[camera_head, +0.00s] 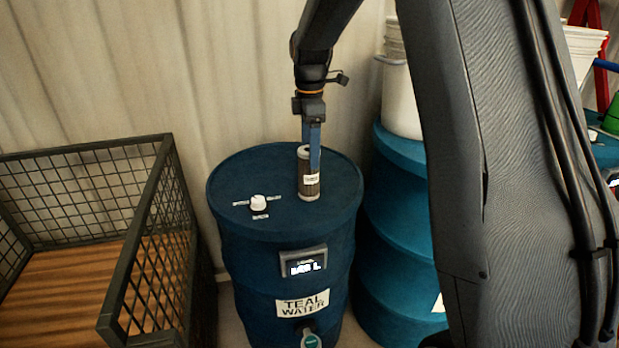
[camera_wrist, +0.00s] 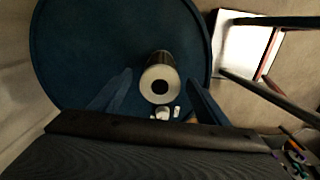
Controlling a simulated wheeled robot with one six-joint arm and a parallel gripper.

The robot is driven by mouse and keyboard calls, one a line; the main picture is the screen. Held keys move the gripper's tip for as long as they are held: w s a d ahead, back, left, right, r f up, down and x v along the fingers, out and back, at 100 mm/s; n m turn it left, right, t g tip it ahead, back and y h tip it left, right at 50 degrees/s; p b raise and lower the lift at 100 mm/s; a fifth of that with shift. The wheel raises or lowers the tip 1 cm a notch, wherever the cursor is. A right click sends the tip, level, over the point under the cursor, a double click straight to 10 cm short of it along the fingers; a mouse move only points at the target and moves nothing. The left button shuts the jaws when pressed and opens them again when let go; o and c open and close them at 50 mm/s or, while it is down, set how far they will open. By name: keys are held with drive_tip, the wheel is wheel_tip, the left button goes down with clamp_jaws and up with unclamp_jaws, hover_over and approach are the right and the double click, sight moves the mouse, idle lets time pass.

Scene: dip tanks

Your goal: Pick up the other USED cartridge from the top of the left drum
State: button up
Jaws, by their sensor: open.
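A cylindrical cartridge (camera_head: 309,180) with pale end caps, a grey-brown body and a small white label stands upright on the lid of the left drum (camera_head: 240,177). The drum is dark blue and its label reads TEAL WATER. My gripper (camera_head: 312,160) points down at the cartridge, and one blue finger covers part of it in the head view. In the wrist view the cartridge (camera_wrist: 160,84) shows its white ring end between the two spread fingers of my gripper (camera_wrist: 158,88). The gripper is open. I cannot tell whether a finger touches the cartridge. The label's words are too small to read.
A white cap (camera_head: 258,202) with small labels sits on the lid left of the cartridge. A wire-mesh crate (camera_head: 150,230) stands to the left. A second blue drum (camera_head: 392,230) with a white bucket (camera_head: 400,100) on it stands right, partly hidden by my arm.

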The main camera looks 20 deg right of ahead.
sight(309, 173)
drive_tip(key=shift+w+a+f+n, duration=0.1)
drive_tip(key=shift+a+f+n, duration=0.2)
drive_tip(key=shift+f, duration=0.3)
drive_tip(key=shift+d+f+p, duration=0.15)
drive_tip(key=shift+f+p, duration=1.3)
drive_tip(key=shift+f, duration=2.05)
drive_tip(key=c, duration=1.4)
drive_tip(key=shift+o, duration=0.2)
drive_tip(key=shift+r, duration=0.1)
